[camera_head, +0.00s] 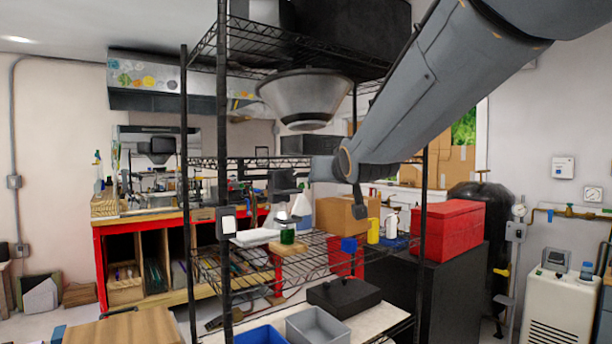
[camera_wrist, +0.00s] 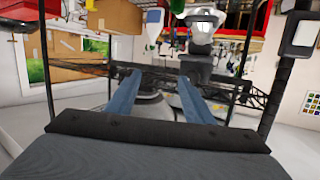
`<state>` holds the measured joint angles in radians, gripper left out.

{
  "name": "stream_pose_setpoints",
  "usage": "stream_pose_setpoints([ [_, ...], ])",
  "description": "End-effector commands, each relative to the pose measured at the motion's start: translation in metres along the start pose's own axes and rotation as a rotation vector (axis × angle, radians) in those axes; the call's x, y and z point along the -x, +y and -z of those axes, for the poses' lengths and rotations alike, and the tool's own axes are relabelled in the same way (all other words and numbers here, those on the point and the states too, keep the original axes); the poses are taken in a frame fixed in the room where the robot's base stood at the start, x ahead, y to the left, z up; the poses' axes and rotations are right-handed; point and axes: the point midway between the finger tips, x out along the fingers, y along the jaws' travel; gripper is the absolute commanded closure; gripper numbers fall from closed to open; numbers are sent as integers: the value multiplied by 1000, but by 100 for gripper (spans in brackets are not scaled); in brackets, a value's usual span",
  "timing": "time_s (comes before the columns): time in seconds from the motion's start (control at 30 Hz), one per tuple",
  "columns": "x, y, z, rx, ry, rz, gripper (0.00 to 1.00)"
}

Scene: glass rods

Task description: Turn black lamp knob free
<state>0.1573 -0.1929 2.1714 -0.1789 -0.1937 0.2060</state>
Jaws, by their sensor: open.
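My gripper (camera_wrist: 158,82) shows in the wrist view as two blue-grey fingers spread apart with nothing between them. A similar black block (camera_wrist: 195,67) with a silvery part lies beyond the fingertips in the wrist view. I cannot make out a separate lamp knob on it.
The black wire rack (camera_head: 223,120) has posts and shelves close around my arm. A metal cone hood (camera_head: 305,97) hangs above. A cardboard box (camera_head: 341,214), yellow mug (camera_head: 373,230) and red toolbox (camera_head: 447,230) stand to the right. A small white-faced device (camera_head: 226,222) is on the left post.

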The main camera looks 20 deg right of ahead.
Motion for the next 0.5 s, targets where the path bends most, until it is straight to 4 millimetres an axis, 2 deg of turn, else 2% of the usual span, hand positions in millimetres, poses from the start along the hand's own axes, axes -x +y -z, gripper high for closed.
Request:
stream_pose_setpoints([
  [0.5, 22, 12, -5, -1, -8, 0, 52],
])
